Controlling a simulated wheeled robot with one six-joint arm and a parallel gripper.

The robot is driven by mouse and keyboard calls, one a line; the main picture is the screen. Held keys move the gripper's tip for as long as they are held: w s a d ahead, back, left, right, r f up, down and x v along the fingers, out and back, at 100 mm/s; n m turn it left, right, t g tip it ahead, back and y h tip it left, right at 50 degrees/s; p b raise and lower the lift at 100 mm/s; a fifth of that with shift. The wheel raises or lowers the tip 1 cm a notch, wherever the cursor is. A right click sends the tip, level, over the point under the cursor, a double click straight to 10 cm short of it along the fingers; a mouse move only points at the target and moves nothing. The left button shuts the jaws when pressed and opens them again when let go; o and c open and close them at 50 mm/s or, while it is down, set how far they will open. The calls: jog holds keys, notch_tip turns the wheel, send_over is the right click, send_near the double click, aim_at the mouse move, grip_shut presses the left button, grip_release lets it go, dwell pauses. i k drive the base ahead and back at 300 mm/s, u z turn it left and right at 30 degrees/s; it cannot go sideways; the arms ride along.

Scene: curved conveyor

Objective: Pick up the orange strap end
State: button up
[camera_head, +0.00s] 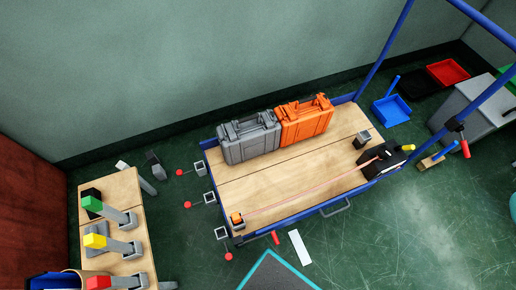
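The orange strap end (237,217) is a small orange block. It sits at the front left corner of the wooden cart deck (290,185), by a grey metal bracket (238,227). A thin pale pink strap (310,190) runs from it across the deck to a black fitting (378,163) at the right end. My gripper is not in view, and nothing touches the orange end from above.
A grey case (248,140) and an orange case (305,118) stand along the cart's back edge. A blue frame (385,50) rises at its right. A wooden bench (130,215) with coloured-tipped tools stands left. Red-knobbed pins (187,204) stick out from the cart's left side.

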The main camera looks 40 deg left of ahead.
aim_at(236, 220)
jog(key=u, duration=0.3)
jog(key=k, duration=1.15)
jog(key=u, duration=0.6)
jog(key=i, duration=1)
jog(key=z, duration=0.05)
